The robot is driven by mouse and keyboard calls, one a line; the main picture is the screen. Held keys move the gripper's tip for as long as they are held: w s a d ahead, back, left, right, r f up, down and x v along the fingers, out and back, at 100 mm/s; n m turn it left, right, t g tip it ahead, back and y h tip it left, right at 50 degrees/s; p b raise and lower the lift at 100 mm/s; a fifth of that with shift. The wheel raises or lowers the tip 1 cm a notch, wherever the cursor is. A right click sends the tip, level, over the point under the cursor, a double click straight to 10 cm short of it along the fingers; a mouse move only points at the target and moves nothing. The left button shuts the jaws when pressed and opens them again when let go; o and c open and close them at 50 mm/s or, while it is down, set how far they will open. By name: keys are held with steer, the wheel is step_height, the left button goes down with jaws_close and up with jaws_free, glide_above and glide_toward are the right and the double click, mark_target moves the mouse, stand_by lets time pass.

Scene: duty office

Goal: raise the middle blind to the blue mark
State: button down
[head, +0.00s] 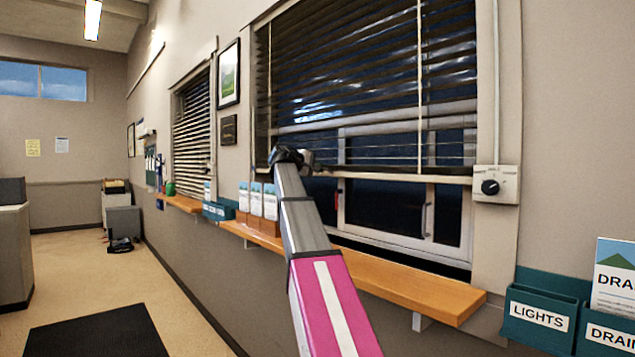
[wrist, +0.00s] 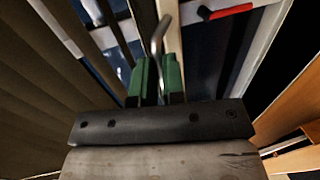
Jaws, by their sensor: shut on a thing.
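A large dark slatted blind (head: 370,70) hangs over the near window, its pale bottom rail (head: 405,178) above the lower panes. My gripper (head: 292,158) is at the blind's lower left in the head view, its fingers too small to make out there. In the wrist view my gripper (wrist: 157,80) has its green fingers closed around a bent grey metal piece (wrist: 160,36), which sticks up past the tips. Where this piece joins the blind is unclear. Slats (wrist: 35,80) show at the left of the wrist view. I cannot make out a blue mark.
A wooden sill (head: 400,285) runs under the window, with leaflet holders (head: 262,202) beside my arm. A white box with a black knob (head: 490,187) is right of the window. Another slatted blind (head: 192,125) hangs farther left. Teal wall bins (head: 540,318) are at lower right.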

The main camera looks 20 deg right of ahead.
steer(key=shift+r, duration=0.35)
steer(key=c, duration=1.2)
jaws_free()
steer(key=v, duration=1.1)
